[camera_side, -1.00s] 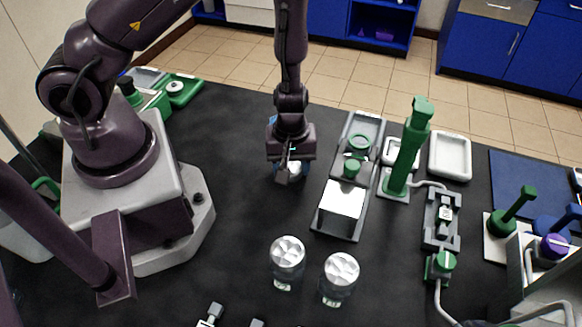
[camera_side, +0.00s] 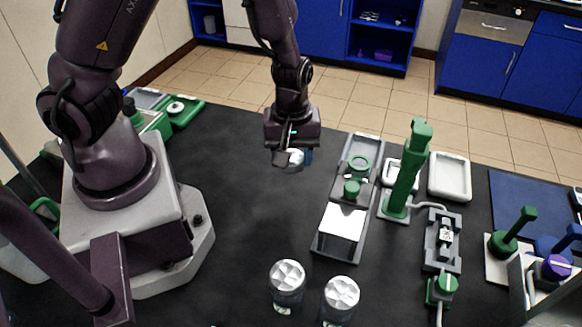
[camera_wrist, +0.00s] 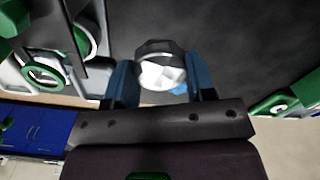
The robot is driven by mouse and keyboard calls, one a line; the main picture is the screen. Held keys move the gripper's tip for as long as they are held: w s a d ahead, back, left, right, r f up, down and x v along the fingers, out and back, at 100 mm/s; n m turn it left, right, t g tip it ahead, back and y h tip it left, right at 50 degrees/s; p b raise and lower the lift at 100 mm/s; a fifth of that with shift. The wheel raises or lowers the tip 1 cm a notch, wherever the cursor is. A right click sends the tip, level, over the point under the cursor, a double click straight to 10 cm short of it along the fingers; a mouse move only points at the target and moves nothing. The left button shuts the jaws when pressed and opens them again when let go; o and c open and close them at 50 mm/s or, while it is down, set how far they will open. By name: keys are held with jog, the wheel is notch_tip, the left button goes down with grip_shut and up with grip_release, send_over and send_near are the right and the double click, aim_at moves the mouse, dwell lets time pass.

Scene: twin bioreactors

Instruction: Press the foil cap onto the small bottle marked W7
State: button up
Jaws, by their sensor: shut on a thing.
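My gripper (camera_side: 292,158) is shut on a silver faceted foil cap (camera_side: 294,158), held above the black bench. In the wrist view the foil cap (camera_wrist: 160,68) sits between the two blue fingers, and a bit of blue shows beside it. I cannot tell whether anything is under the cap. Two small clear bottles with silver faceted tops stand upright at the front of the bench, a left one (camera_side: 285,298) and a right one (camera_side: 334,316). I cannot read a W7 mark on either.
A grey rack (camera_side: 324,246) with a green knob and a white plate lies right of my gripper. Beside it stand a tall green post (camera_side: 408,170) and a white tray (camera_side: 451,176). The bench between my base and the rack is clear.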

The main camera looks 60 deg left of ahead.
aim_at(360, 162)
jog(key=w+d+r+n, duration=0.1)
jog(key=w+d+r, duration=0.1)
jog(key=w, duration=0.2)
jog(key=w+d+r+n, duration=0.1)
jog(key=w+d+r, duration=0.1)
jog(key=w+r, duration=0.1)
jog(key=w+d+r+n, duration=0.2)
jog(key=w+r, duration=0.1)
jog(key=w, duration=0.1)
jog(key=shift+w, duration=0.3)
jog(key=shift+r+n, duration=0.25)
jog(key=shift+n, duration=0.35)
jog(key=shift+s+n, duration=0.1)
jog(key=shift+n, duration=0.2)
jog(key=shift+f, duration=3.25)
jog(key=shift+f, duration=0.15)
